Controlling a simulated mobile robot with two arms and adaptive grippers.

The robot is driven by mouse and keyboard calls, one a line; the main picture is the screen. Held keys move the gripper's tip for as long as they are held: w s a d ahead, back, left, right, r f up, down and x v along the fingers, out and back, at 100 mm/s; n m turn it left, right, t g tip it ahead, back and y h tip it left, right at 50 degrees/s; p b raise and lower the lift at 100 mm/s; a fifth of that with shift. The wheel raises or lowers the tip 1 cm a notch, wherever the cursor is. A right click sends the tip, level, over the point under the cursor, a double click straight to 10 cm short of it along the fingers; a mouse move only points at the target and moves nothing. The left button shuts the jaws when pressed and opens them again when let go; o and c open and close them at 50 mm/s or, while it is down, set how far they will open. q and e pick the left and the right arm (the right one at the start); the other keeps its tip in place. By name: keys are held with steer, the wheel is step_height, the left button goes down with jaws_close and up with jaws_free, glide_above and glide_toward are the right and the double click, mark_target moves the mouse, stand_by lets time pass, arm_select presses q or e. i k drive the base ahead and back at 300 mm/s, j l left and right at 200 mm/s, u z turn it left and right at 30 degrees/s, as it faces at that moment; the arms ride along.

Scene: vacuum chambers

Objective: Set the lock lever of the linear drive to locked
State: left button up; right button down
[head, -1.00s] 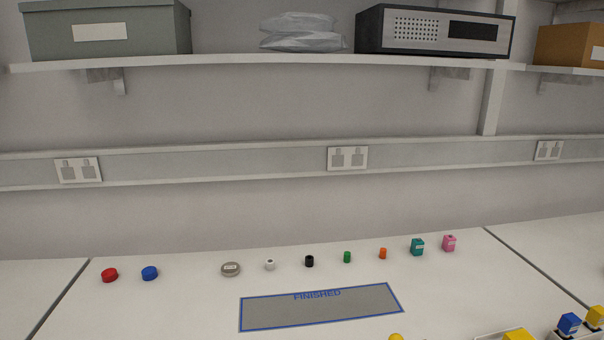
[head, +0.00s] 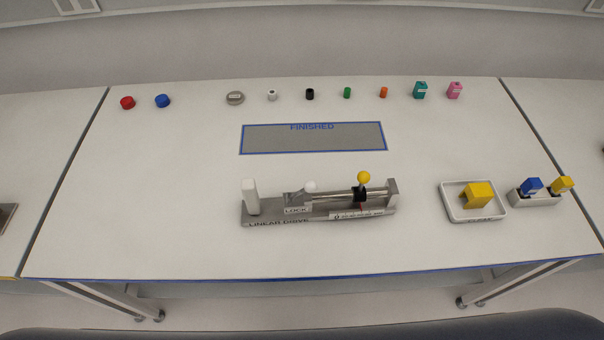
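The linear drive (head: 318,213) stands on the near middle of the white table in the head view. It has a grey base labelled LINEAR DRIVE and a white post (head: 251,196) at its left end. A lever with a white knob (head: 310,187) sits by the LOCK label (head: 296,210). Whether the lever is set to locked is too small to tell. A black carriage with a yellow knob (head: 364,178) sits on the rod toward the right end, beside a small scale. Neither of my grippers is in view.
A grey FINISHED mat (head: 313,140) lies behind the drive. A white tray (head: 447,205) with a yellow block and a white holder (head: 535,201) with blue and yellow pieces stand right of it. Several small coloured parts line the back. The table left of the drive is clear.

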mark_target(311, 186)
steer(key=k+l+u, duration=0.2)
steer(key=l+u, duration=0.2)
steer(key=k+l+u, duration=0.2)
steer(key=u, duration=0.15)
steer(key=k+l+u, duration=0.4)
steer(key=i+j, duration=0.05)
steer(key=i, duration=0.05)
